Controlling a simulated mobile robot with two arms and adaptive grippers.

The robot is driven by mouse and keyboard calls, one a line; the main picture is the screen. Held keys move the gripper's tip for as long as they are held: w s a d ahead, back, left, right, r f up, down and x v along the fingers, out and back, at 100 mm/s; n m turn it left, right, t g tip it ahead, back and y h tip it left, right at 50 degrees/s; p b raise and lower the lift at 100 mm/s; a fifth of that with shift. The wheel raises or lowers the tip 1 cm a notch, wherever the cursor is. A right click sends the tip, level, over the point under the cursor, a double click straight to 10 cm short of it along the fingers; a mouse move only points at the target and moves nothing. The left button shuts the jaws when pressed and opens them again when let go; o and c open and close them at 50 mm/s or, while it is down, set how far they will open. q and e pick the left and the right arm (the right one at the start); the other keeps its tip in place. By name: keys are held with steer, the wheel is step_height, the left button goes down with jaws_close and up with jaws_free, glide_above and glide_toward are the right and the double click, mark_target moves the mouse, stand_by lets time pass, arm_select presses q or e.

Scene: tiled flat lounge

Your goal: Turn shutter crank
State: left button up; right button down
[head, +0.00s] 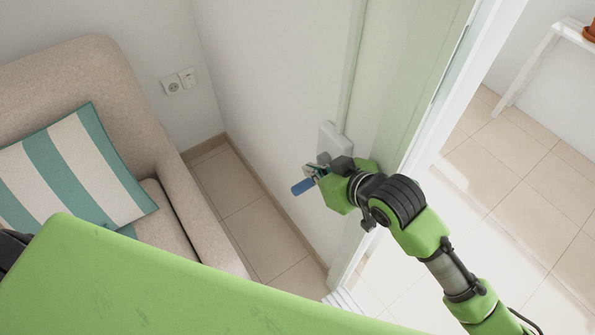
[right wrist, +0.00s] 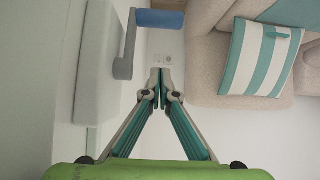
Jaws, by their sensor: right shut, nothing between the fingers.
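The shutter crank has a blue handle (head: 302,186) and a grey metal arm. It is mounted at a pale wall box (head: 331,138) beside the door frame. In the right wrist view the blue grip (right wrist: 160,18) is at the top, the grey crank arm (right wrist: 124,66) left of centre and the box (right wrist: 93,75) at the left. My right gripper (head: 316,170) is close by the crank, partly hiding it in the head view. Its fingers (right wrist: 163,88) meet at the tips, empty, just beside the crank arm's lower end. I cannot tell whether they touch it. My left gripper is not visible.
A beige sofa (head: 200,222) with a striped cushion (head: 75,168) stands left of the crank. Wall sockets (head: 179,81) are behind it. A narrow strip of tiled floor (head: 262,240) lies between sofa and wall. A white table (head: 530,65) stands beyond the opening at right.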

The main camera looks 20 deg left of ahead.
mark_target(302, 182)
steer(key=x, duration=1)
steer(key=s+d, duration=0.1)
steer(key=d+f, duration=0.1)
steer(key=s+d+p, duration=0.1)
steer(key=shift+s+d+f, duration=0.1)
steer(key=shift+s+f, duration=0.2)
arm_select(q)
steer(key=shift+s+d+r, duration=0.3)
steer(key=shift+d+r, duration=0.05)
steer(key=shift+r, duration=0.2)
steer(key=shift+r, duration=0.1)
